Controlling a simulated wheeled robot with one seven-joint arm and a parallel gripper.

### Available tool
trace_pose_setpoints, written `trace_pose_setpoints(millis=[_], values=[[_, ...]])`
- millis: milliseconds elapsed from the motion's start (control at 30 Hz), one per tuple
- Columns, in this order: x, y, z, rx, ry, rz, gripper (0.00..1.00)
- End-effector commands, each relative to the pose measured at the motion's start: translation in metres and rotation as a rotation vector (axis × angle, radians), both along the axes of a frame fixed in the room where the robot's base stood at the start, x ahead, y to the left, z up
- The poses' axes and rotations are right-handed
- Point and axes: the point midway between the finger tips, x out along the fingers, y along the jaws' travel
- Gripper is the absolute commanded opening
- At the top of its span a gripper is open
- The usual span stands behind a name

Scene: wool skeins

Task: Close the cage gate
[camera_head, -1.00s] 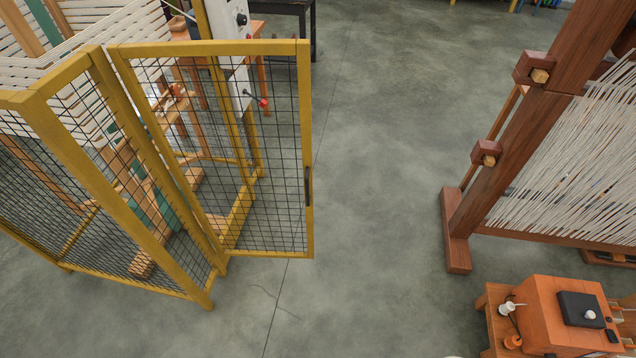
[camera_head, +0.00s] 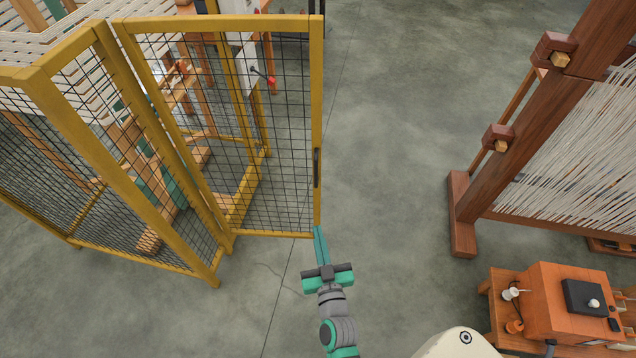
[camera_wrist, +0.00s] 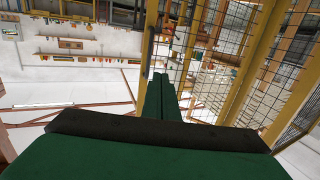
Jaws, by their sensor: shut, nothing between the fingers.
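The cage gate (camera_head: 318,100) is a yellow frame with black wire mesh, swung out from the yellow cage (camera_head: 65,115) on the left. It stands open at an angle to the cage front. A dark handle (camera_head: 316,167) is on the gate's free right edge. My gripper (camera_head: 320,232) is shut and empty, its green fingers pointing up at the gate's lower right corner in the head view. I cannot tell whether they touch the gate. In the wrist view, the shut fingers (camera_wrist: 160,82) point towards the gate's yellow post, with the dark handle (camera_wrist: 147,45) beside it.
A large wooden loom (camera_head: 520,130) with white threads stands on the right. An orange box (camera_head: 560,300) on a small stand is at the lower right. Grey floor (camera_head: 395,120) between gate and loom is clear. Inside the cage is wooden machinery.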

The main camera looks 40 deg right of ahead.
Motion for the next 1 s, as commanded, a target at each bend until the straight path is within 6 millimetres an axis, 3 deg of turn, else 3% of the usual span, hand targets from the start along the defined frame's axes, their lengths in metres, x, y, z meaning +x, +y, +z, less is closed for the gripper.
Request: trace_pose_setpoints(millis=[100,200,467,1000], values=[[0.013,-0.024,0.006,0.000,-0.022,-0.028,0.00],[0.018,-0.035,0.008,0.001,-0.030,-0.040,0.00],[0.035,-0.047,0.010,0.000,-0.036,-0.044,0.00],[0.108,-0.087,0.009,0.002,-0.035,-0.043,0.00]])
